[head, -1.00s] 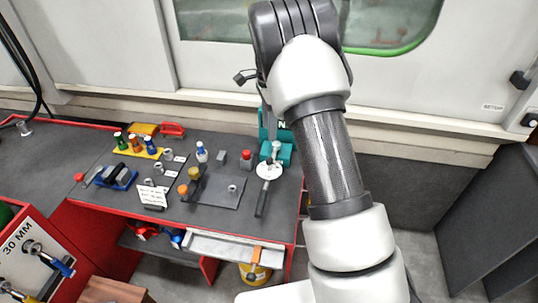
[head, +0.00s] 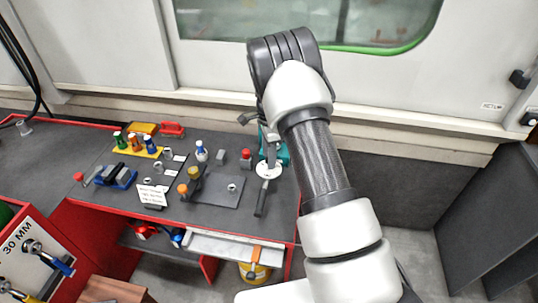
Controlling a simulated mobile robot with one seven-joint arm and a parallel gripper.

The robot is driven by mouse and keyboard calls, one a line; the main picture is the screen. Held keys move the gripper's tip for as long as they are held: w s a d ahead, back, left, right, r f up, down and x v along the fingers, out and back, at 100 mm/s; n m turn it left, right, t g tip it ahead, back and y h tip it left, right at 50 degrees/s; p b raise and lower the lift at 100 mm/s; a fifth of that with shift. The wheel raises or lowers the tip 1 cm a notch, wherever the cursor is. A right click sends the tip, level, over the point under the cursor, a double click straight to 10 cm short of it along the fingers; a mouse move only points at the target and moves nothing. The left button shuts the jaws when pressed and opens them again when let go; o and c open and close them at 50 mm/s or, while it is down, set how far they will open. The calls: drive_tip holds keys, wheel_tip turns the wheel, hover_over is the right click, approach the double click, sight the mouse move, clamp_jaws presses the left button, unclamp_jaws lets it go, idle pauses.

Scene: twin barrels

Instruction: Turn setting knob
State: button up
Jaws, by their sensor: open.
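My gripper (head: 247,118) shows small and dark below my wrist, in front of the wall base and above the back of the bench. It is open and holds nothing that I can see. Below and right of it stands a teal device (head: 283,154), partly hidden by my arm. In front of the device is a round white disc (head: 269,170) with a dark lever (head: 261,198) pointing toward the bench's front edge. I cannot tell for sure which part is the setting knob. My gripper is apart from the device and the disc.
The dark bench (head: 60,165) has red edges. A red-topped block (head: 246,158), a blue-topped bottle (head: 201,151), a grey plate (head: 225,192), a white card (head: 152,194) and several coloured-handled tools stand left of the disc. A wall with a window (head: 310,25) rises behind.

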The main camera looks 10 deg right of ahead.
clamp_jaws()
drive_tip(key=shift+n+b, duration=0.3)
drive_tip(key=shift+n, duration=0.1)
drive_tip(key=n+b, duration=0.1)
drive_tip(key=n, duration=0.1)
drive_tip(key=shift+n, duration=0.4)
drive_tip(key=shift+n+b, duration=0.9)
drive_tip(key=shift+n, duration=1.2)
unclamp_jaws()
